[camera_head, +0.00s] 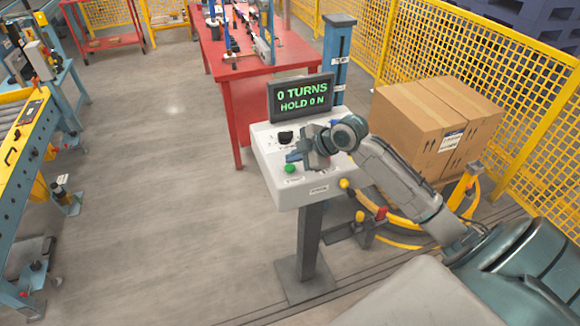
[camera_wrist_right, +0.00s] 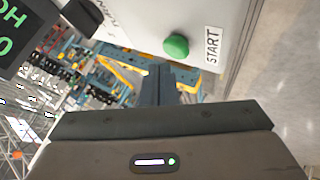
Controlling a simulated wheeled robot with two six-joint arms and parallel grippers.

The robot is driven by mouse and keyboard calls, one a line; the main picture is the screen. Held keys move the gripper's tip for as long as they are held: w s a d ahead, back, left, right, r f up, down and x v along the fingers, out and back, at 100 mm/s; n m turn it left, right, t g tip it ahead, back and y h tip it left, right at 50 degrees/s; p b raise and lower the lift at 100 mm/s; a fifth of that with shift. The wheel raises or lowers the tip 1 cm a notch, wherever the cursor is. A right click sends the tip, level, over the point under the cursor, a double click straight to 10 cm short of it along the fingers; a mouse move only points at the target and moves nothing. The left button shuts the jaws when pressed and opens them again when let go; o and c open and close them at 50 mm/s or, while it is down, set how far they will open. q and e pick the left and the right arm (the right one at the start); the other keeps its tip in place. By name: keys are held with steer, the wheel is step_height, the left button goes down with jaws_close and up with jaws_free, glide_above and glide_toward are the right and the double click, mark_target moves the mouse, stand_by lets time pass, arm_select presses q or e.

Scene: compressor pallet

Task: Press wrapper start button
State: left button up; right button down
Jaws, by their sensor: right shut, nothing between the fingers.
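The green start button (camera_head: 290,168) sits on the sloped top of a white control console (camera_head: 320,190). In the right wrist view the green button (camera_wrist_right: 176,46) is round and raised, beside a label reading START (camera_wrist_right: 213,47). My right gripper (camera_head: 292,157) is shut and empty over the console, its tips close to the button. In the wrist view its shut fingers (camera_wrist_right: 158,72) point toward the button's edge; I cannot tell whether they touch it. The console's display (camera_head: 301,97) reads "0 TURNS" and "HOLD 0 N". My left gripper is not in view.
A black knob (camera_head: 286,137) stands on the console behind the button. Cardboard boxes (camera_head: 420,120) are stacked at the right, before a yellow mesh fence (camera_head: 530,100). A red table (camera_head: 235,85) stands behind the console.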

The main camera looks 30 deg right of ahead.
steer(key=shift+f, duration=0.2)
stand_by(0.5)
steer(key=shift+f, duration=0.25)
